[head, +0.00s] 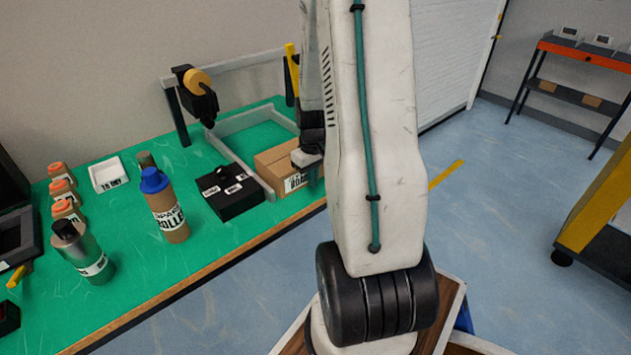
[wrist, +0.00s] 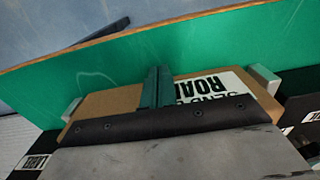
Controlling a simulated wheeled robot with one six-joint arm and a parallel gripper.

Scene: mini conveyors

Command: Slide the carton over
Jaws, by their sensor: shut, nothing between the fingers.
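The carton (head: 272,160) is a brown cardboard box with a white, black-lettered label. It sits on the green table between the arms of a grey U-shaped frame (head: 233,121), at the frame's open end. My gripper (head: 311,172) is low at the carton's right side, partly hidden by my arm in the head view. In the wrist view the shut, empty fingers (wrist: 158,86) stand over the carton (wrist: 110,102), with its label to their right. Grey frame ends (wrist: 265,79) show on both sides of it. I cannot tell whether the fingers touch the carton.
A black labelled box (head: 230,192) stands just left of the frame. A blue-capped bottle (head: 167,208), a green-grey bottle (head: 88,255), orange-capped jars (head: 62,188) and a white tray (head: 108,175) are further left. Bare green table lies between the carton and the wooden front edge.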

